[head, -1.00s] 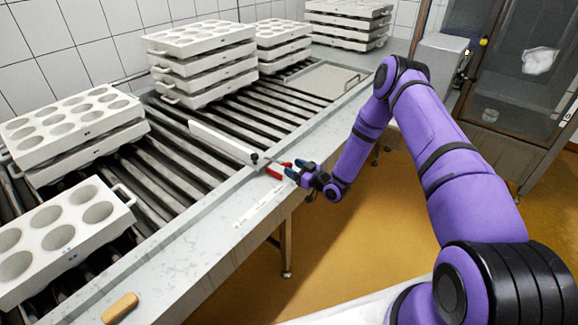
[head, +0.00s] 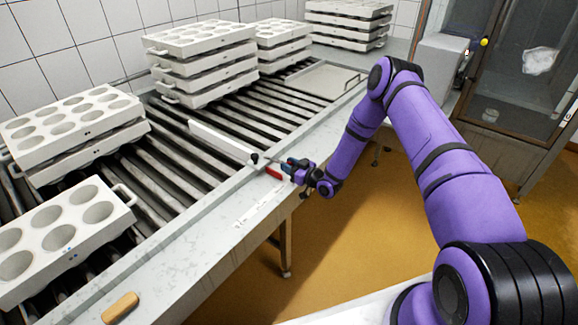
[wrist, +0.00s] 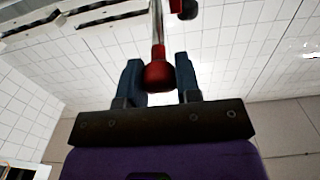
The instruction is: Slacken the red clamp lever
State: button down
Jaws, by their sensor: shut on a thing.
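The red clamp lever (wrist: 158,76) has a metal rod and a rounded red grip. In the wrist view its grip lies between the two fingers of my gripper (wrist: 159,80), and the rod runs up from it. In the head view my gripper (head: 287,166) is at the conveyor's front rail, shut on the lever, whose grip is mostly hidden by the fingers. A red piece (head: 273,172) shows just left of the fingers. The clamp's black knob (head: 254,158) sits at the near end of a white guide bar (head: 222,143).
The roller conveyor (head: 215,125) carries several stacks of white moulds (head: 205,65) at the back and left. A wooden-looking block (head: 120,307) lies on the front rail (head: 185,250). A glass-fronted cabinet (head: 525,85) stands at the right. Open floor lies in front.

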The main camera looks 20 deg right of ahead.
aim_at(273, 159)
jog(key=shift+r, duration=0.1)
jog(key=shift+w+a+r+g+h, duration=0.15)
jog(key=shift+r+g+h, duration=0.15)
jog(key=shift+r+g, duration=0.15)
jog(key=shift+w+a+r+g+h, duration=0.1)
jog(key=shift+r+g+h, duration=0.25)
jog(key=shift+r, duration=0.15)
jog(key=r+g, duration=0.1)
jog(key=w+r+g+h, duration=0.1)
jog(key=a+r+h, duration=0.1)
jog(key=shift+w+r+g, duration=0.1)
jog(key=shift+w+g, duration=0.1)
jog(key=shift+g, duration=0.2)
jog(key=w+r+g+h, duration=0.1)
jog(key=w+a+r+g+h, duration=0.1)
jog(key=g, duration=0.1)
jog(key=shift+w+a+r, duration=0.1)
jog(key=shift+a+r, duration=0.05)
jog(key=shift+r, duration=0.05)
jog(key=shift+w+a+r, duration=0.65)
jog(key=shift+w+a, duration=0.25)
jog(key=shift+w, duration=0.1)
jog(key=c, duration=0.9)
grip_release()
jog(key=shift+w+a, duration=0.1)
jog(key=shift+o, duration=0.4)
